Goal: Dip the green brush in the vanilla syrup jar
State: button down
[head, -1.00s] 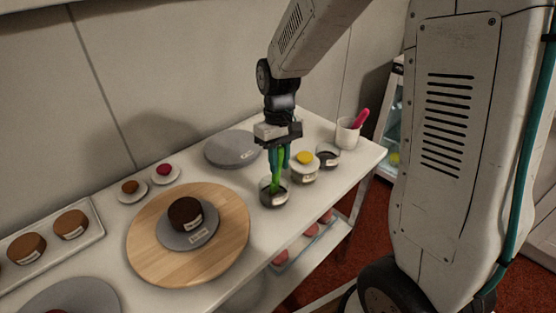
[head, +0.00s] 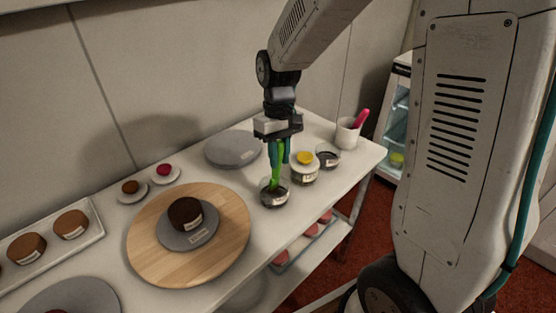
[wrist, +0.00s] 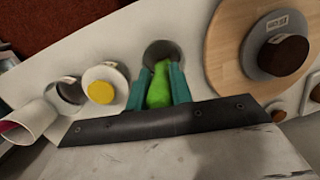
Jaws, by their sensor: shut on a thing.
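My gripper (head: 278,152) is shut on the green brush (head: 275,180), which points down. The brush's lower end is inside a dark glass jar (head: 274,197) near the table's front edge. The jar's label is too small to read, so I cannot tell whether it is the vanilla syrup jar. In the wrist view, the green brush (wrist: 160,88) sits between the teal fingers, and the dark jar mouth (wrist: 162,52) lies just beyond it. How deep the brush tip reaches is hidden.
A jar with a yellow top (head: 304,168) and another dark jar (head: 327,157) stand right of the brush. A white cup (head: 347,134) holds a pink-handled tool. A wooden turntable (head: 150,240) with a chocolate cake is at left. An empty grey disc (head: 232,148) lies behind.

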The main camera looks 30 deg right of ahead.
aim_at(279, 143)
jog(key=shift+s+v, duration=0.25)
jog(key=shift+v, duration=0.95)
jog(key=shift+s+v, duration=0.2)
jog(key=shift+v, duration=1)
jog(key=shift+a+r, duration=0.1)
jog(key=shift+a, duration=0.05)
